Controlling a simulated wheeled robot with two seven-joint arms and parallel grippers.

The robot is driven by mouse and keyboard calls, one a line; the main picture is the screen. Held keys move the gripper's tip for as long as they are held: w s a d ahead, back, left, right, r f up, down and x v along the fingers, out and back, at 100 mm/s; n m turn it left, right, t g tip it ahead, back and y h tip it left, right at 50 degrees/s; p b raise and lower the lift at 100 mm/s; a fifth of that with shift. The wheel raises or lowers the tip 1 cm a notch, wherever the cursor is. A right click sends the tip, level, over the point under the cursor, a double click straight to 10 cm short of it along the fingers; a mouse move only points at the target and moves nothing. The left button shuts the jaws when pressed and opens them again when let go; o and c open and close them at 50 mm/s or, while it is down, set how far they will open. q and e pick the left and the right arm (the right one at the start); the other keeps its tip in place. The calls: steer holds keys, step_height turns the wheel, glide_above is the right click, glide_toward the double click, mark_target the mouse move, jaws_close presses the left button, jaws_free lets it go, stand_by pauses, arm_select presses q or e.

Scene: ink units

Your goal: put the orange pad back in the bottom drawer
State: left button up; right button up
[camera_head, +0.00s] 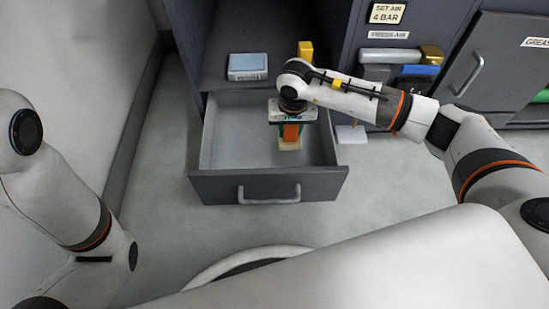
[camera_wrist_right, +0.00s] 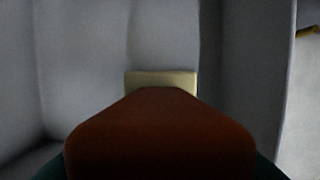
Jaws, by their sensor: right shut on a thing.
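The bottom drawer (camera_head: 225,182) is pulled out, and its grey inside shows. My right gripper (camera_head: 291,128) points down inside the drawer's outline, right of its middle. It is shut on the orange pad (camera_head: 291,133), which also fills the lower part of the right wrist view (camera_wrist_right: 160,135). A cream block (camera_head: 290,145) shows just below the pad, and beyond it in the wrist view (camera_wrist_right: 160,80). I cannot tell whether the block touches the pad or is part of it. The pad's underside is hidden. My left gripper is out of view; only the left arm shows.
A blue and white box (camera_head: 247,67) and a yellow object (camera_head: 305,51) sit above and behind the drawer. A white flat piece (camera_head: 350,134) lies right of the drawer. A grey cabinet with a handled door (camera_head: 485,60) stands at right. The drawer's left half is empty.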

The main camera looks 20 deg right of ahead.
mark_target(289, 141)
step_height(289, 141, down, 5)
steer(key=b, duration=0.3)
steer(key=shift+f, duration=0.2)
step_height(289, 141, down, 4)
steer(key=b, duration=0.2)
steer(key=shift+b, duration=0.4)
steer(key=shift+r, duration=0.1)
steer(key=o, duration=0.6)
steer(key=shift+f, duration=0.2)
steer(key=o, duration=0.4)
steer(key=shift+r, duration=0.1)
